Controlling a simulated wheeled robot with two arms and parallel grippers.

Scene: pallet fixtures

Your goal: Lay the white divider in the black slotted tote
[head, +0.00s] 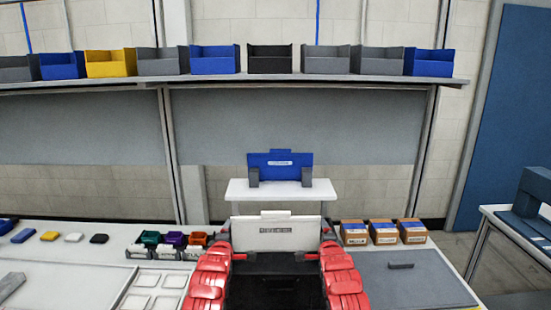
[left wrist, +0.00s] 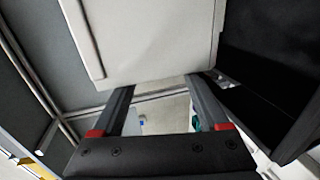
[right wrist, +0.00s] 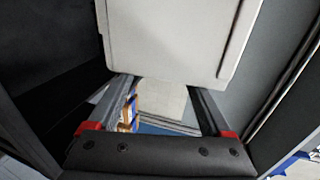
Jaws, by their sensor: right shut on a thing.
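The white divider (head: 290,239) stands upright between my two arms, with a tab on its top edge and a dark printed label. A black tote (head: 277,288) shows below it, between my forearms; its slots are too dark to make out. My right gripper (head: 325,256) is at the divider's lower right side and shut on it; the divider (right wrist: 180,40) fills the top of the right wrist view. My left gripper (head: 238,257) is at the lower left side. The divider (left wrist: 150,40) hides its fingertips in the left wrist view, so its grip is unclear.
A blue panel (head: 280,166) in a grey stand is on a white ledge (head: 281,190) behind. Small coloured bins (head: 173,238) and white trays lie left; several brown boxes (head: 384,233) and a grey plate (head: 415,280) lie right. A shelf of bins (head: 213,60) runs above.

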